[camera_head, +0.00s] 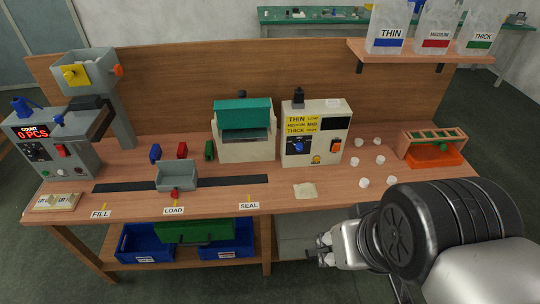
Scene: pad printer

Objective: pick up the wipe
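The wipe looks to be the small flat beige cloth (304,190) lying on the wooden bench near its front edge, right of the SEAL label. My gripper (322,250) is in front of the bench edge, below the wipe in the picture and apart from it. The fingers point left and are small and partly hidden by the gripper body, so I cannot tell whether they are open or shut. I see nothing held in them.
Several white cups (364,182) stand right of the wipe, near an orange tray (434,158). A control box (315,133) stands behind it. A grey bin (176,176) sits on the dark strip to the left. Blue crates (146,245) are below the bench.

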